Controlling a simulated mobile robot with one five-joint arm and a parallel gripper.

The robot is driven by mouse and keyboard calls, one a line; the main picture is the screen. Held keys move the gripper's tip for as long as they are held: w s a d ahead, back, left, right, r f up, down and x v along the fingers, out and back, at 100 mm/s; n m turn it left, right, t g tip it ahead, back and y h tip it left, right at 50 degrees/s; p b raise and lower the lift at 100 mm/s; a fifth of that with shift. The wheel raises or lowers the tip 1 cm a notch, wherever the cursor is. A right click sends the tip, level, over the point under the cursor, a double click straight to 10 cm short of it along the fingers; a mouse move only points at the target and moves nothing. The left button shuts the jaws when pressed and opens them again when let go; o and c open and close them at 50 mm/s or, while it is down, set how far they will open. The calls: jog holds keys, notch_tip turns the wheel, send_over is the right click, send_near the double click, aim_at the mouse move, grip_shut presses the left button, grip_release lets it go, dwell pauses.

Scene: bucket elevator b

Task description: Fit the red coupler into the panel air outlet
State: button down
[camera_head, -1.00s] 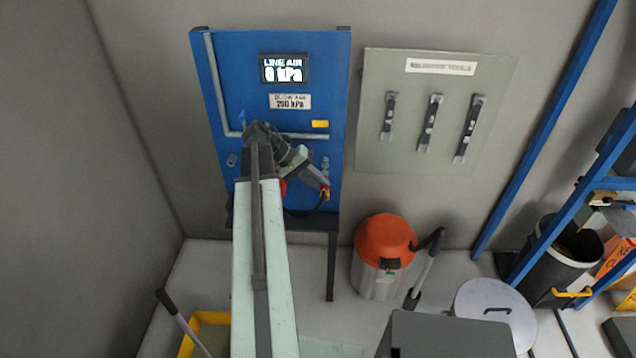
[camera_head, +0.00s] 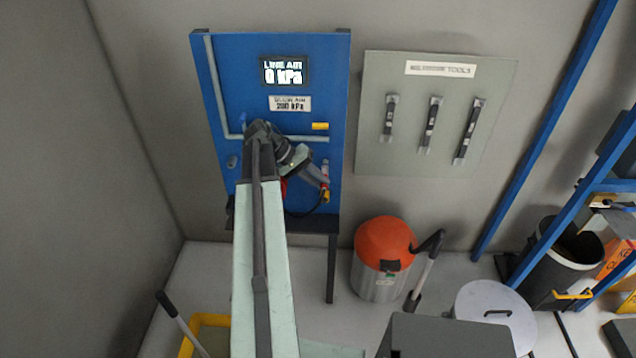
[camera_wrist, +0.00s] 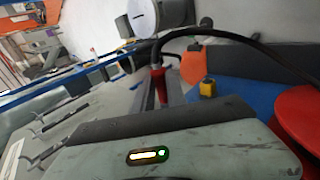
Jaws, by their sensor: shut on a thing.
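The red coupler is held in my gripper (camera_head: 323,184) at the lower right of the blue panel (camera_head: 227,95). In the wrist view the red coupler (camera_wrist: 160,84) sits between the grey jaws, with a black hose (camera_wrist: 222,34) running from it. A small grey-white fitting (camera_head: 325,166), apparently the air outlet, shows just above the coupler in the head view. The two look very close or touching; I cannot tell whether they are joined. The panel's display (camera_head: 284,71) reads LINE AIR 0 kPa.
A plate below the display (camera_head: 290,104) appears to read 200 kPa. A red round part (camera_wrist: 298,118) is close at the right of the wrist view. An orange-topped canister (camera_head: 384,242) stands right of the panel. A tool board (camera_head: 380,150) hangs on the wall.

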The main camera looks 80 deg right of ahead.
jog(key=shift+w+d, duration=0.1)
jog(key=shift+d, duration=0.65)
jog(key=c, duration=1.3)
grip_release()
jog(key=p+v, duration=0.5)
jog(key=v, duration=0.3)
jog(key=shift+p, duration=0.35)
jog(key=shift+f, duration=0.1)
jog(key=shift+a, duration=0.1)
